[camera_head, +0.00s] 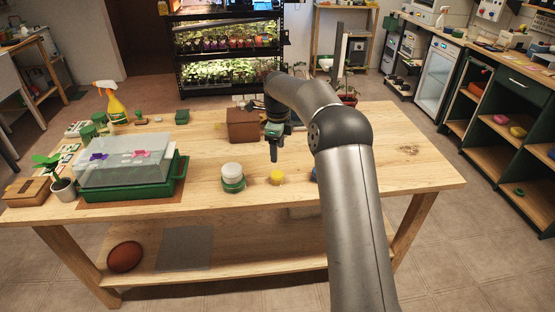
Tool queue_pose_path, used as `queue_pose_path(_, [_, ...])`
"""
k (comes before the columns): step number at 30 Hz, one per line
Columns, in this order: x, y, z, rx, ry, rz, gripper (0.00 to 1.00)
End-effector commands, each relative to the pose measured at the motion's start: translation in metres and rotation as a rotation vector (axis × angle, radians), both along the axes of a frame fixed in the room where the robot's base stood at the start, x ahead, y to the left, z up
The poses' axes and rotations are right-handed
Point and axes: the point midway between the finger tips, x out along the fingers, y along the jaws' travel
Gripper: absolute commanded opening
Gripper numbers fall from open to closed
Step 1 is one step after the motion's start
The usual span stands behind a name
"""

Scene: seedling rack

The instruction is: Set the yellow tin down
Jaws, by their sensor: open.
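A small yellow tin (277,177) stands on the wooden table (410,170), near its front edge. My gripper (274,157) points down above and slightly behind the tin, with a gap between them in the picture. The fingers are small here; they are open and hold nothing that I can see. The tin appears upright and clear of the fingers.
A brown box (243,126) is behind. A green tray (178,181) with a clear cover fills the left. My arm hides part of a blue thing (314,174). The table's right side is clear.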

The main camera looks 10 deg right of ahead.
Motion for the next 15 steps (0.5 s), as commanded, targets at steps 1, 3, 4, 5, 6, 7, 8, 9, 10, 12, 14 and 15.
queue_pose_path(1, [0.0, 0.0, 0.004, 0.0, 0.0, 0.001, 0.63])
queue_pose_path(3, [0.0, 0.0, 0.006, 0.0, 0.001, 0.001, 0.63])
queue_pose_path(4, [0.0, 0.001, 0.007, 0.0, 0.001, 0.001, 0.63])
queue_pose_path(5, [-0.001, 0.001, 0.008, 0.0, 0.001, 0.004, 0.63])
queue_pose_path(6, [-0.003, 0.002, 0.01, -0.001, 0.0, 0.017, 0.63])
queue_pose_path(7, [-0.005, 0.003, 0.013, -0.003, -0.001, 0.035, 0.63])
queue_pose_path(8, [-0.009, 0.004, 0.016, -0.005, -0.002, 0.065, 0.63])
queue_pose_path(9, [-0.018, 0.007, 0.023, -0.01, -0.003, 0.12, 0.63])
queue_pose_path(10, [-0.026, 0.009, 0.029, -0.015, -0.004, 0.177, 0.63])
queue_pose_path(12, [-0.054, 0.014, 0.045, -0.029, -0.003, 0.349, 0.63])
queue_pose_path(14, [-0.087, 0.018, 0.058, -0.04, 0.0, 0.53, 0.63])
queue_pose_path(15, [-0.112, 0.019, 0.066, -0.047, 0.003, 0.659, 0.63])
